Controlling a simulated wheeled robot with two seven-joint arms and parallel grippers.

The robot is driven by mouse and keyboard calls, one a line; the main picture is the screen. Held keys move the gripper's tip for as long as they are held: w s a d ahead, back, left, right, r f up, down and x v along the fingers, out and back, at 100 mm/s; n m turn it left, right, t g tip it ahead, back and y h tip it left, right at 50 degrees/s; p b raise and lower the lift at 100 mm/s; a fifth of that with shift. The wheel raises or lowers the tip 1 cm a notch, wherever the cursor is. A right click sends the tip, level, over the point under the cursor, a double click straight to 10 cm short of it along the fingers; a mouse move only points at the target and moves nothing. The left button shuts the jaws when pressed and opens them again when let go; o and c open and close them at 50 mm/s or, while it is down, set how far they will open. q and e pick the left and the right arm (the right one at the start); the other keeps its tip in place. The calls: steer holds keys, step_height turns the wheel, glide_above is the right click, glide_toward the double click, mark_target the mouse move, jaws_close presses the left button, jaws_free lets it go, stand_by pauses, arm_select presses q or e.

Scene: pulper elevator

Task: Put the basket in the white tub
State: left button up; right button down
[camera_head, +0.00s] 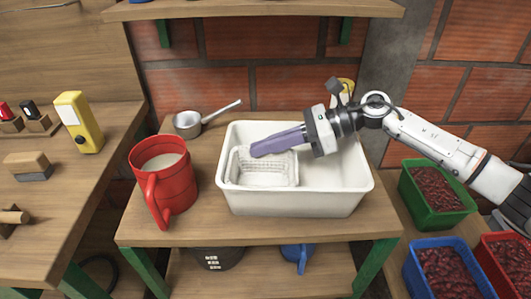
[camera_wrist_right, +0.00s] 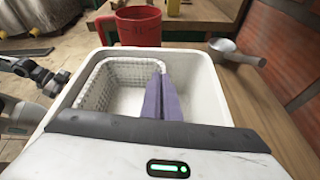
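The white basket (camera_head: 262,172) is a small ribbed box inside the left part of the white tub (camera_head: 300,204), upright or nearly so. I cannot tell whether its bottom touches the tub floor. My right gripper (camera_head: 276,143) reaches in from the right over the tub, its purple fingers at the basket's rim. In the right wrist view the fingers (camera_wrist_right: 164,98) are close together on the side wall of the basket (camera_wrist_right: 95,92), within the tub (camera_wrist_right: 212,92). The fingers hide part of that wall. My left gripper does not show in the head view.
A red jug (camera_head: 170,190) stands left of the tub on the wooden table (camera_head: 190,232). A metal saucepan (camera_head: 190,123) lies behind it. A yellow device (camera_head: 78,122) stands on the left bench. Green (camera_head: 437,190) and blue (camera_head: 448,268) crates of red berries are at right.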

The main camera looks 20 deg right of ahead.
step_height(320, 180, down, 2)
steer(key=shift+f, duration=0.1)
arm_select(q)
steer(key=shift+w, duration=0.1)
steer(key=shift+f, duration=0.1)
arm_select(e)
steer(key=c, duration=2)
jaws_free()
steer(key=shift+c, duration=0.2)
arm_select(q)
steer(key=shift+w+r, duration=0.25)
